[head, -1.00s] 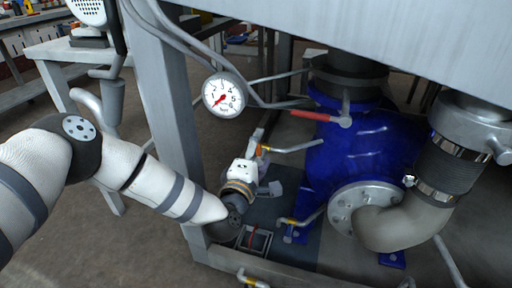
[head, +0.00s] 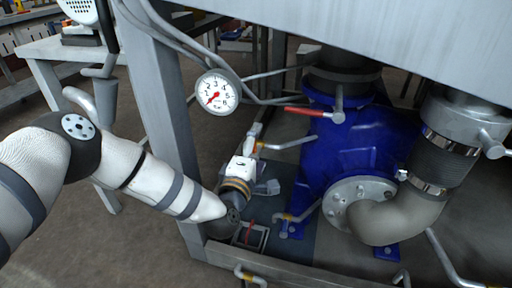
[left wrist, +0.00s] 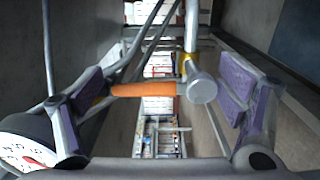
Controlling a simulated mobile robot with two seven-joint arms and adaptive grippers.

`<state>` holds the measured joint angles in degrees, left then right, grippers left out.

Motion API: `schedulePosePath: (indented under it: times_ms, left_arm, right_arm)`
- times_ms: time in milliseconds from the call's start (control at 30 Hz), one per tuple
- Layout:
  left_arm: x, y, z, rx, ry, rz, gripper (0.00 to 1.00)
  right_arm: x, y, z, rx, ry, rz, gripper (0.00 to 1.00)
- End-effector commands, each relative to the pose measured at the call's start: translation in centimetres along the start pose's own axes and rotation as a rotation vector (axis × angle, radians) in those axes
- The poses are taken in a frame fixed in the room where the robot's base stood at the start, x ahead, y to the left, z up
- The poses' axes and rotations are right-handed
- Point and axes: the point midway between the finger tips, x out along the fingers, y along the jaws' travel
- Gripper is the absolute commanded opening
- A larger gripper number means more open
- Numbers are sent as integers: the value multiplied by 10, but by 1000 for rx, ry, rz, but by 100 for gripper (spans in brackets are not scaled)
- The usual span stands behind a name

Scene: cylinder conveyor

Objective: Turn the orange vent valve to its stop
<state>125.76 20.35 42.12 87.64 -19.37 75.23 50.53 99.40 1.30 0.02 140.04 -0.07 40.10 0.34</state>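The orange vent valve shows in the left wrist view as an orange lever (left wrist: 147,89) running left from a round silver hub (left wrist: 201,88). A pipe with a yellow band (left wrist: 187,63) rises behind the hub. My left gripper (left wrist: 164,92) is open, one purple-padded finger on each side of the lever and hub; no pad visibly touches them. In the head view my left gripper (head: 262,162) is low beside the frame post, by a silver pipe end (head: 290,142); the orange lever cannot be made out there. My right gripper is not in view.
A pressure gauge (head: 217,92) stands above my left wrist; it also shows in the left wrist view (left wrist: 28,150). A red-handled valve (head: 304,111) and a blue pump (head: 355,150) are to the right. A grey frame post (head: 166,130) stands close to my left forearm.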

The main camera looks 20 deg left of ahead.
Motion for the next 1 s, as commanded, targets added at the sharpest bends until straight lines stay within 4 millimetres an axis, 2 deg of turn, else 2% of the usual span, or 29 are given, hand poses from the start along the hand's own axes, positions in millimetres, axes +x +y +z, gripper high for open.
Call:
schedulePosePath:
  times_ms: [167, 233, 500, 633, 800, 1000]
  left_arm:
    - [-2, -1, -1, 1, 2, -1, 88]
    - [-11, -1, -1, 1, 1, -2, 88]
    - [-82, -1, 0, -1, -1, -4, 88]
    - [-107, -1, 0, 0, -1, -3, 88]
    - [-120, 0, 0, 0, 0, 0, 88]
    - [-120, 0, 0, 1, 0, 0, 88]
  right_arm:
    - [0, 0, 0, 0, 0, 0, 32]
    - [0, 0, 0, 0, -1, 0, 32]
    - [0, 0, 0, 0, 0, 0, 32]
    - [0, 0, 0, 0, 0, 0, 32]
    - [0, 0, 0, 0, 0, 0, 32]
    - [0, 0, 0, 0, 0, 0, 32]
